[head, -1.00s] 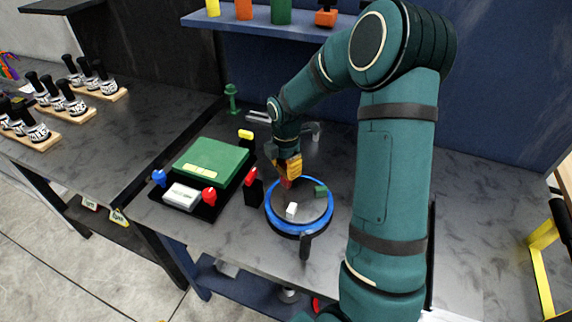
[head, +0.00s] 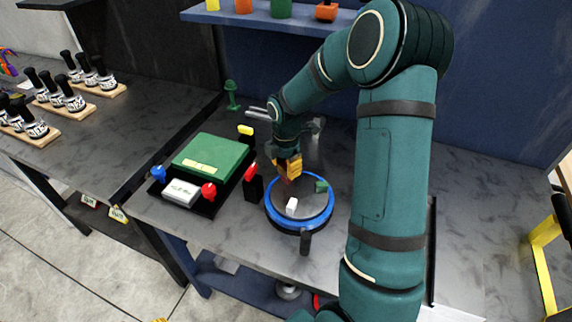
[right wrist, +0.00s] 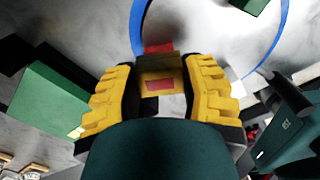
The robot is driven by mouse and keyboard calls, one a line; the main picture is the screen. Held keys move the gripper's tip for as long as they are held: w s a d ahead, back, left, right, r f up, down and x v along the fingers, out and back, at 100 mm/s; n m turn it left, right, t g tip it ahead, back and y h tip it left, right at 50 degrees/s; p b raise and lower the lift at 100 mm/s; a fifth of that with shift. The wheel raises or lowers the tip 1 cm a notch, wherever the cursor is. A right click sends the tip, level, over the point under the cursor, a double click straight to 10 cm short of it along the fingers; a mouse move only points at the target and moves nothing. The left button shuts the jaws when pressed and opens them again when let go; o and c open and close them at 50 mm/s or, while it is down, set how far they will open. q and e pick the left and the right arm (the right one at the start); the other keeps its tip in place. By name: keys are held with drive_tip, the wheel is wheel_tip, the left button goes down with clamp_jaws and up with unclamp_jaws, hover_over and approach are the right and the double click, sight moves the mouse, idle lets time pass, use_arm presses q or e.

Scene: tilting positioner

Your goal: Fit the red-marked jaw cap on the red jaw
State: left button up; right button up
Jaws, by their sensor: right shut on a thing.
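My right gripper (head: 288,174) has yellow fingers and is over the far left part of a round turntable with a blue rim (head: 328,215). In the right wrist view, its fingers (right wrist: 162,72) are shut on a small brass-coloured cap with a red mark (right wrist: 160,85). The red jaw (right wrist: 158,48) shows just beyond the cap; I cannot tell whether they touch. In the head view the gripper mostly hides cap and red jaw. A white jaw (head: 291,204) and a green jaw (head: 321,187) stand bare on the turntable. My left gripper is out of view.
Left of the turntable are a black post with a red top (head: 252,184) and a black tray with a green box (head: 205,152), red and blue knobs. A dark handle (head: 305,242) juts from the turntable's front. The bench right of it is partly hidden by my arm.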

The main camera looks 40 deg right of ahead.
drive_tip(key=shift+f+b, duration=0.35)
drive_tip(key=shift+f, duration=0.35)
drive_tip(key=o, duration=1.7)
drive_tip(key=shift+r, duration=0.1)
drive_tip(key=shift+r+p, duration=2.8)
drive_tip(key=shift+r, duration=0.65)
